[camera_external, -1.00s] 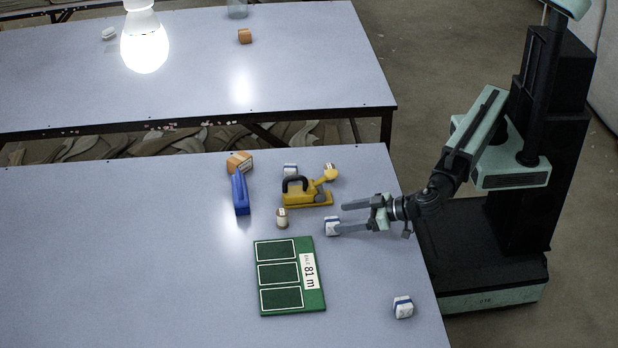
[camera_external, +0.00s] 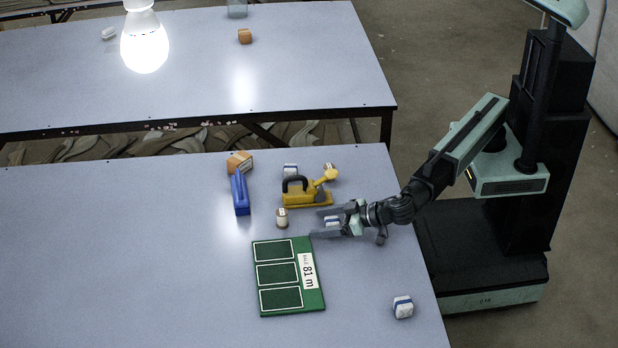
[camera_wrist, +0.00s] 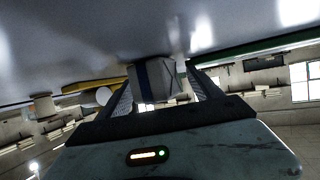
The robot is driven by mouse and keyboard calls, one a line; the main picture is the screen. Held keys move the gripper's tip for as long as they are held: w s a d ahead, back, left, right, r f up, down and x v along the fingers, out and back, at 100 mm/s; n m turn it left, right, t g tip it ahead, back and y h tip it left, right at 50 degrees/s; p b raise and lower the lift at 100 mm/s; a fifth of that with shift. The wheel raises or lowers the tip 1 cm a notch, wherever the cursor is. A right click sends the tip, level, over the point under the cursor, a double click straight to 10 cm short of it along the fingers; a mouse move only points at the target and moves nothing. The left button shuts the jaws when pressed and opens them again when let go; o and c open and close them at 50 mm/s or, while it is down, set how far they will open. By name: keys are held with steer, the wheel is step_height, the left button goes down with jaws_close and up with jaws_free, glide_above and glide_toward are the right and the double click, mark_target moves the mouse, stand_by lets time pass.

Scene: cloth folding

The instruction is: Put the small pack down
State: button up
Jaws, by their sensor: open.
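A small white pack with a blue band (camera_external: 332,221) is on the near table, between the fingers of my gripper (camera_external: 316,223). My gripper is open, one finger on each side of the pack, and its fingers partly hide the pack in the external view. In the wrist view the pack (camera_wrist: 152,82) shows between the two fingers (camera_wrist: 163,88); whether either finger touches it I cannot tell. The lower fingertip is close to the top right corner of a green board (camera_external: 290,277) with three framed panels and a white "81 m" label.
A yellow tool (camera_external: 308,194) and a small beige cylinder (camera_external: 282,218) are close to my fingers. A blue tool (camera_external: 240,193), an orange box (camera_external: 239,162) and a white-blue pack (camera_external: 290,170) lie behind. Another white-blue pack (camera_external: 403,307) is near the right edge. The table's left is clear.

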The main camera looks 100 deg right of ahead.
mark_target(291, 272)
steer(key=c, duration=1.5)
step_height(291, 272, up, 10)
steer(key=p, duration=1)
steer(key=a+f+b, duration=0.1)
steer(key=a, duration=0.1)
steer(key=s+a+f+b, duration=0.1)
steer(key=a, duration=0.2)
steer(key=s+a+f+b, duration=0.1)
steer(key=a, duration=0.2)
steer(key=shift+f+b, duration=0.35)
steer(key=shift+b, duration=0.05)
steer(key=shift+s, duration=0.1)
steer(key=w+a, duration=0.3)
steer(key=w, duration=0.1)
steer(key=w+a, duration=0.2)
steer(key=w, duration=0.2)
steer(key=w+a+f+b, duration=0.1)
steer(key=w+a, duration=0.2)
steer(key=w, duration=0.1)
steer(key=shift+w+a+f, duration=0.1)
steer(key=shift+w+a, duration=0.15)
steer(key=shift+a, duration=0.05)
steer(key=shift+c, duration=0.2)
